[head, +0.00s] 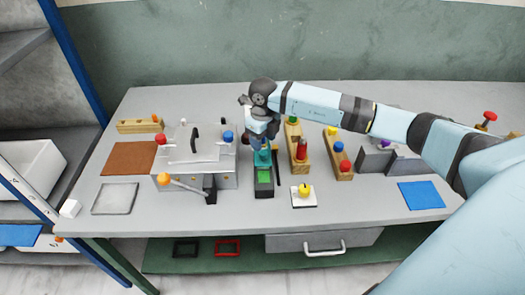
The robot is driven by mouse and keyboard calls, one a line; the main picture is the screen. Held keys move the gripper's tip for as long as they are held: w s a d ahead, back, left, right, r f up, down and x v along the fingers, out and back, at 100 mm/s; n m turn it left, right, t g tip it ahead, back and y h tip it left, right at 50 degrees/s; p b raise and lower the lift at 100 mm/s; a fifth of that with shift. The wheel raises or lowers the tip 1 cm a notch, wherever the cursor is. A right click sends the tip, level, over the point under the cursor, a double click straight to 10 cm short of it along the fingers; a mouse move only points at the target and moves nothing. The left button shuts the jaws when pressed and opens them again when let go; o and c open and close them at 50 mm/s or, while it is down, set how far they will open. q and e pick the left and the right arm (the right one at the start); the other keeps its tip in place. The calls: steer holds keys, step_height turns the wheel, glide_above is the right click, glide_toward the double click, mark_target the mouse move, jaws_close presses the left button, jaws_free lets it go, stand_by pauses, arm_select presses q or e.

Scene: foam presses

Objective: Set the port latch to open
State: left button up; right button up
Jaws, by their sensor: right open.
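A grey metal press box (193,178) stands on the table at the left, with a dark handle on top. On it are an orange-knobbed lever (163,179) at its front left, a blue knob (228,136) and a red knob (159,139). I cannot tell for sure which part is the port latch. My right gripper (262,151) points down just right of the box, at a teal piece (262,159) on a black unit with a green pad (264,176). It is open; whether it touches the teal piece is hidden. My left gripper is not in view.
Wooden racks with coloured pegs (340,163) stand right of my gripper. A white plate with a yellow knob (304,195) lies near the front. A brown mat (128,158), a grey tray (115,199) and a blue mat (421,195) lie at the sides.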

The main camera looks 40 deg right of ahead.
mark_target(263, 152)
step_height(263, 152, down, 6)
steer(key=shift+p, duration=0.3)
